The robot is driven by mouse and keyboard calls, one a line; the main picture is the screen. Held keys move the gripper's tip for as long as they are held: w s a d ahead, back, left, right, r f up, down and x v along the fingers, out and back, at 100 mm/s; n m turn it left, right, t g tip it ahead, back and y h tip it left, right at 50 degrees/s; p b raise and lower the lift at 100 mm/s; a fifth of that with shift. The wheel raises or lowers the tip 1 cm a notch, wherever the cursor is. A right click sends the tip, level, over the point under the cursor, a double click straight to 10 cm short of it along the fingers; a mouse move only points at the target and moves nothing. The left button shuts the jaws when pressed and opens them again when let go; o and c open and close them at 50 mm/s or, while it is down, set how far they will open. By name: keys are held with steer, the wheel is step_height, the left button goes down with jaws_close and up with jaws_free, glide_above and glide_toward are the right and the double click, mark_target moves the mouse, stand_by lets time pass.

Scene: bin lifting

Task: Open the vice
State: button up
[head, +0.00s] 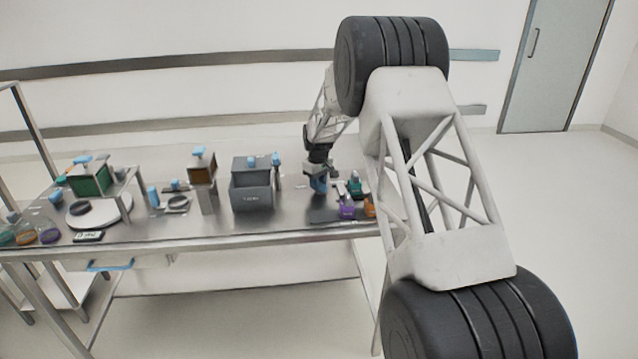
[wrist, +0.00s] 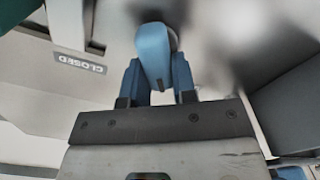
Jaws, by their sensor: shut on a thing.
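My gripper (head: 318,182) is at the right part of the bench, between the dark grey box and a green item. In the wrist view its blue fingers (wrist: 154,85) are shut on a blue handle (wrist: 153,50), one finger on each side. A light grey surface with a "CLOSED" label (wrist: 80,63), upside down in the picture, lies beside the handle. I cannot tell for sure which parts belong to the vice; in the head view my gripper hides the handle.
The dark grey box (head: 252,194) stands close left of my gripper. A green item (head: 355,187) and a purple item (head: 346,208) are close on its right. Further left are a brown block (head: 202,174) and a round white plate (head: 98,214) on the metal bench (head: 180,232).

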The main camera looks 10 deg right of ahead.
steer(key=n, duration=0.5)
steer(key=shift+s+a, duration=0.25)
stand_by(0.3)
steer(key=o, duration=0.9)
steer(key=shift+r, duration=0.1)
steer(key=shift+r, duration=3.8)
